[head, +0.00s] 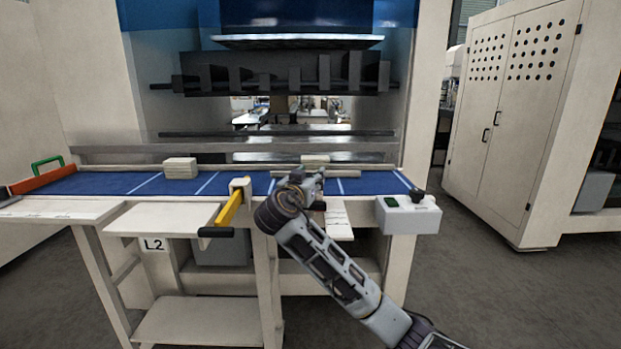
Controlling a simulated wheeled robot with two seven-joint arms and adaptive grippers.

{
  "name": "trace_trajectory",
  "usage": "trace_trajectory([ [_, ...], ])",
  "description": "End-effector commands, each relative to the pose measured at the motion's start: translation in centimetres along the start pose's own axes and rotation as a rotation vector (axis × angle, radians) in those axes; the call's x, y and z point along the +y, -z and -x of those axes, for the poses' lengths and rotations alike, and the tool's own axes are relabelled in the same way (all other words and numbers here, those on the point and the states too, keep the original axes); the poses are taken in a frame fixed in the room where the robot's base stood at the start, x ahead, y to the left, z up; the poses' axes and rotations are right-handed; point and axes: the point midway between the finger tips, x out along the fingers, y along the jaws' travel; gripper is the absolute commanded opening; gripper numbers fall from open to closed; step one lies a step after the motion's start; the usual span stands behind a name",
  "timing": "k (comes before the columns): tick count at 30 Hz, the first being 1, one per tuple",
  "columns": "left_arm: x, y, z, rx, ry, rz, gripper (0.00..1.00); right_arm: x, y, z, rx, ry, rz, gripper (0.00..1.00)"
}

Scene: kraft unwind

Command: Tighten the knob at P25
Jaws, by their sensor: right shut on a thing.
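My right arm comes in from the lower right, and its gripper (312,182) is at the front edge of the blue machine bed (385,183). The gripper is shut on what seems to be the knob, which is mostly hidden behind my wrist and fingers. I cannot read a P25 label anywhere. My left gripper is not in view.
A yellow lever (230,207) with a black handle sticks out just left of my wrist. A control box (408,214) with a black knob on top stands to the right. Pale blocks (180,168) lie on the bed. A white cabinet (515,110) stands at right; floor before it is clear.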

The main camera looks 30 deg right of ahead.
Motion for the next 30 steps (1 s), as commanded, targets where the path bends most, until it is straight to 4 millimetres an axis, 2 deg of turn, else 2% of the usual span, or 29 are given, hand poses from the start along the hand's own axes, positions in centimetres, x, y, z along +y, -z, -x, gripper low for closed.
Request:
trace_trajectory([
  [1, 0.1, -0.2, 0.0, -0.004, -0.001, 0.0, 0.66, 0.0, 0.5, 0.0, 0.007, -0.019, -0.008, 0.19],
  [9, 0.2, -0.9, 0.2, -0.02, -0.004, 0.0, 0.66, -0.1, 0.5, 0.0, 0.007, -0.14, -0.008, 0.19],
  [18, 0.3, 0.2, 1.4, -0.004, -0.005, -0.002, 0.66, -0.2, 0.6, 0.0, 0.008, -0.281, -0.008, 0.19],
  [30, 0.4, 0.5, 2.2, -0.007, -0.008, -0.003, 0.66, -0.2, 0.6, 0.0, 0.011, -0.39, -0.007, 0.19],
])
